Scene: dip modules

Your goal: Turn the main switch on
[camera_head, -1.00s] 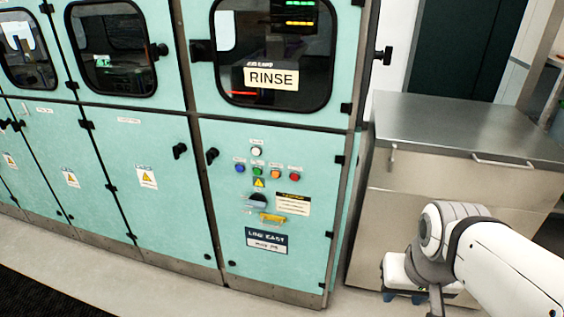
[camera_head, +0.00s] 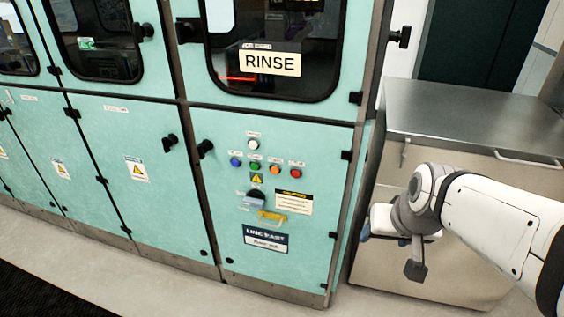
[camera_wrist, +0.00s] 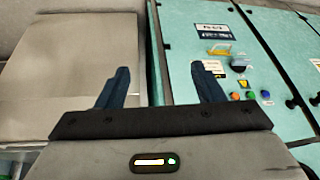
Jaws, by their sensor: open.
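The main switch (camera_head: 256,196) is a dark rotary handle on a grey base, low on the teal cabinet door under the RINSE window. A yellow piece (camera_head: 271,217) sits just below it. In the wrist view the switch (camera_wrist: 239,63) appears beyond the right finger, with the yellow piece (camera_wrist: 219,52) beside it. My gripper (camera_wrist: 162,88) is open and empty, its two dark blue fingers apart. It is short of the panel and touches nothing that I can see. The switch's exact position is too small to tell.
Coloured buttons (camera_head: 255,166) sit above the switch, with a LINE EAST label (camera_head: 265,240) below. Black door handles (camera_head: 205,149) stick out nearby. A steel cabinet (camera_head: 460,110) stands close on the right, behind my arm. The floor (camera_head: 130,275) in front is clear.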

